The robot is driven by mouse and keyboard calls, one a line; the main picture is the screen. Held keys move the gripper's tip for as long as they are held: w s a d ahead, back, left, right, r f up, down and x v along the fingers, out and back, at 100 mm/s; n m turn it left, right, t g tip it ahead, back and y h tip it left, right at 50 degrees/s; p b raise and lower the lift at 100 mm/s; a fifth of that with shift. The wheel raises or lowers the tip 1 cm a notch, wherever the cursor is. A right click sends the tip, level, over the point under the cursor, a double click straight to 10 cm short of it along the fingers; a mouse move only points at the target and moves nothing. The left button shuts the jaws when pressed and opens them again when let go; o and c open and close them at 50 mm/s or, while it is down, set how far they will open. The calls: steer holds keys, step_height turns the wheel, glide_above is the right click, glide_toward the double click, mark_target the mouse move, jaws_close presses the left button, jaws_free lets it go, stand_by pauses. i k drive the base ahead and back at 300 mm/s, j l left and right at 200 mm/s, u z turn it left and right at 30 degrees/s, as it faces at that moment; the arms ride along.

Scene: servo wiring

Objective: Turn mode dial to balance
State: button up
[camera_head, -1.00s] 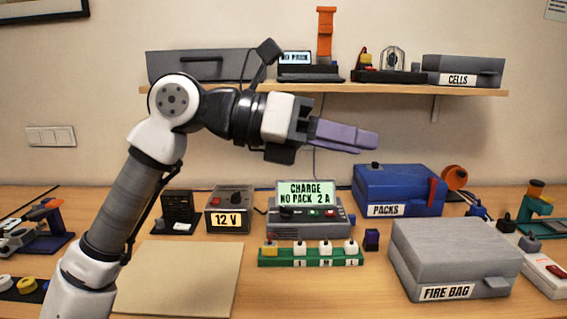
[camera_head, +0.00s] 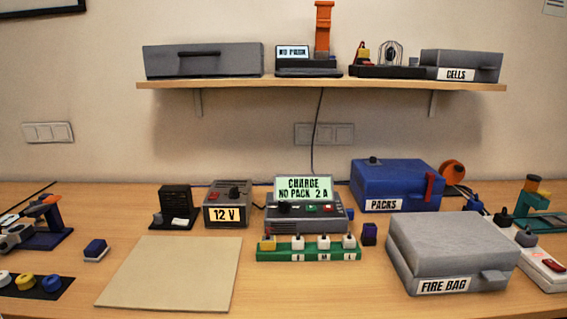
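The charger (camera_head: 305,227) stands at the middle of the bench, a grey box with a raised lit screen (camera_head: 303,188) reading "CHARGE NO PACK 2 A". A dark dial (camera_head: 284,208) sits at the left of its front panel; I take it as the mode dial, but its pointer and any marks are too small to read. To its right are a green button (camera_head: 312,208) and a red button (camera_head: 329,208). My gripper and arm are out of view, and nothing covers the charger.
A green strip with several plugs (camera_head: 308,255) lies in front of the charger. The 12 V supply (camera_head: 226,216) stands to its left, the blue PACKS box (camera_head: 395,180) and grey FIRE BAG box (camera_head: 455,240) to its right. A bare tan mat (camera_head: 170,272) lies front left.

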mark_target(285, 207)
steer(key=j, duration=0.5)
steer(key=k+j, duration=0.15)
steer(key=j, duration=0.4)
steer(key=i+j, duration=0.1)
steer(key=i, duration=0.9)
steer(key=l+z, duration=0.05)
